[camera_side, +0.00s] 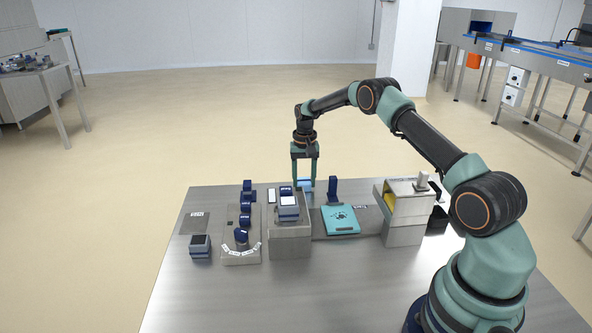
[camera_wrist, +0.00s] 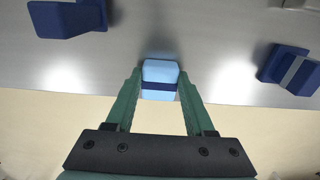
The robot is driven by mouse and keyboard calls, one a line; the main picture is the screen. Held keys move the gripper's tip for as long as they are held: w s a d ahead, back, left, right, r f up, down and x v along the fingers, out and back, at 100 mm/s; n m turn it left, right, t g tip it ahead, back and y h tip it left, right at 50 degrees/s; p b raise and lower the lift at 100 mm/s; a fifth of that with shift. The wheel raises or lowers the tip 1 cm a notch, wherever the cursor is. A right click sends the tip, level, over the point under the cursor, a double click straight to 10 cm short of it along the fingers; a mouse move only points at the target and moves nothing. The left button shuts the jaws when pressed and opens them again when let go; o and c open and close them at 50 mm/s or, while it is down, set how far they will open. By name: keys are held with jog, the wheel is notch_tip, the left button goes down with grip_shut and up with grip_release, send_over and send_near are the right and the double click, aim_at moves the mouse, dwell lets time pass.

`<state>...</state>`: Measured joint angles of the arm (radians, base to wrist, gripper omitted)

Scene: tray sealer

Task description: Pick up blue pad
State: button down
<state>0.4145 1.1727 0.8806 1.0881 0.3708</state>
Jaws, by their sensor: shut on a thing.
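The blue pad (camera_wrist: 160,72) is a light blue block with a dark blue band across it. It sits between the green fingers of my gripper (camera_wrist: 158,88) in the wrist view, and the fingers are shut on it. In the side view my gripper (camera_side: 304,182) points straight down at the far edge of the steel table. The pad (camera_side: 305,184) shows there as a small light blue patch between the fingertips, partly hidden by them. I cannot tell whether it touches the table.
A dark blue upright piece (camera_side: 332,189) stands just right of my gripper. A grey box station (camera_side: 290,240) stands in front. A teal tray (camera_side: 341,220) lies to the right, beside a grey machine (camera_side: 405,212). The table's front (camera_side: 290,300) is clear.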

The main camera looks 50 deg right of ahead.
aim_at(304, 182)
notch_tip(304, 182, up, 20)
dwell(0.6)
